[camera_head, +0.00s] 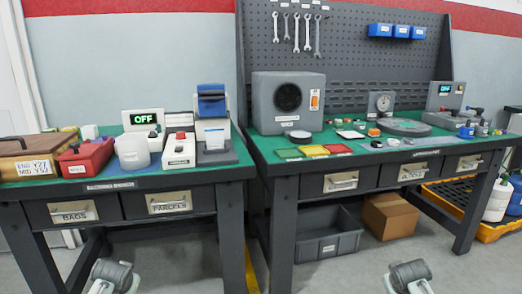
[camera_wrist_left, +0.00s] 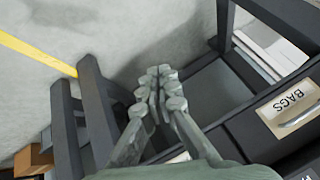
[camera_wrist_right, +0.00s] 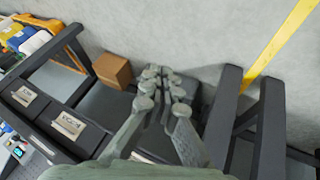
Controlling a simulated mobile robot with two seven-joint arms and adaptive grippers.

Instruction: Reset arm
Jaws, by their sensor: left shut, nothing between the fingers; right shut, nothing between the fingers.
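My left gripper (camera_wrist_left: 160,84) shows in the left wrist view with its fingers together and nothing between them. It hangs in front of the left workbench, beside the drawer labelled BAGS (camera_wrist_left: 290,106). My right gripper (camera_wrist_right: 164,84) shows in the right wrist view, also shut and empty, in front of the right workbench. In the head view only a part of each of my arms shows at the bottom edge, one low on the left and one low on the right. Both stand apart from the benches, and most of each arm is hidden.
The right workbench (camera_head: 262,150) carries a grey speaker-like unit (camera_head: 288,103). A grey crate (camera_head: 328,243) and cardboard box (camera_head: 390,216) sit beneath it. Floor is clear between the benches.

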